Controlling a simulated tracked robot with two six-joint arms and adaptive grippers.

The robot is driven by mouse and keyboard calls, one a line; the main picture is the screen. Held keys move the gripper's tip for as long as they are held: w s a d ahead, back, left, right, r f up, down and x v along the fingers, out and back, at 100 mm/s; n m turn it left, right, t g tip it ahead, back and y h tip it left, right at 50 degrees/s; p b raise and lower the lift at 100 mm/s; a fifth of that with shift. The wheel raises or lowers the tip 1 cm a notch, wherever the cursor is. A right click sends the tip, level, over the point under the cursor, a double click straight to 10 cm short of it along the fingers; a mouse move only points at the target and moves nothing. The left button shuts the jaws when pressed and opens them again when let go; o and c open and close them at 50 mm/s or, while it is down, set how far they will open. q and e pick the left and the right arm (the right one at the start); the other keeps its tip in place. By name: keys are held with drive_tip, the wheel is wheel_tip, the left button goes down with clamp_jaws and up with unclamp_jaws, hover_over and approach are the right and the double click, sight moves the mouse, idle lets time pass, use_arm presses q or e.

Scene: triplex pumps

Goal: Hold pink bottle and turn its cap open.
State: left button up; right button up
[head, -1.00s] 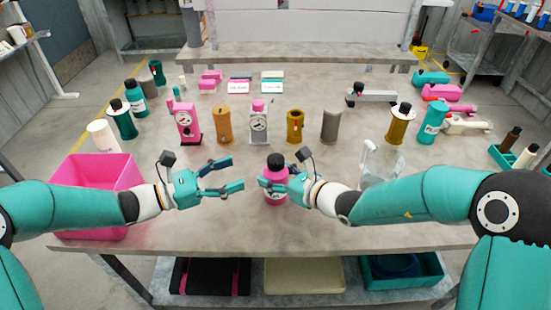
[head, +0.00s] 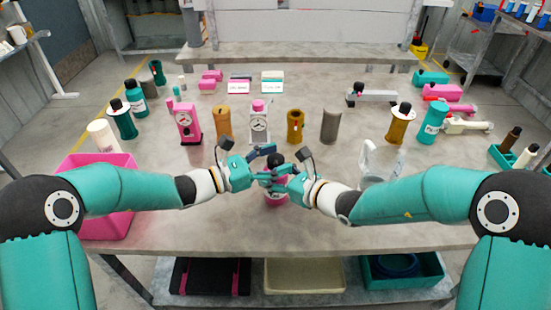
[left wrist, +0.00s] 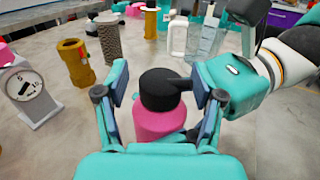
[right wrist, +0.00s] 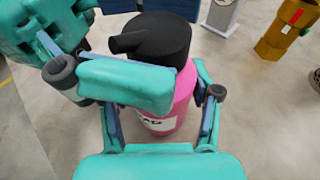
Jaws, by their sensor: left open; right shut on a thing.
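The pink bottle (head: 272,201) stands upright near the front middle of the table, with a black cap (head: 275,160) that has a side spout. The bottle (left wrist: 160,122) and cap (left wrist: 160,88) also show in the left wrist view. My right gripper (head: 283,183) is shut on the bottle's body; the right wrist view shows the pink side and part of a white label (right wrist: 150,128) between its fingers. My left gripper (head: 268,164) is open, its fingers on both sides of the cap. The arms hide much of the bottle in the head view.
A pink bin (head: 100,220) stands at the left front. A clear jug (head: 380,160) stands right of the bottle. Behind are a gauge (head: 259,127), a brown cylinder (head: 222,122) and a grey cylinder (head: 330,126). The table front is clear.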

use_arm(q)
drive_tip(key=shift+c, duration=0.2)
drive_tip(key=c, duration=1.1)
drive_tip(key=shift+c, duration=0.2)
drive_tip(key=shift+d+t, duration=0.1)
drive_tip(key=shift+t, duration=0.4)
drive_tip(key=shift+d+r+n+t+y, duration=0.1)
drive_tip(key=shift+n+t+y, duration=1.75)
drive_tip(key=shift+t, duration=0.25)
drive_tip(key=shift+n+t+y, duration=1)
drive_tip(key=shift+n+y, duration=0.05)
drive_tip(key=shift+y, duration=0.2)
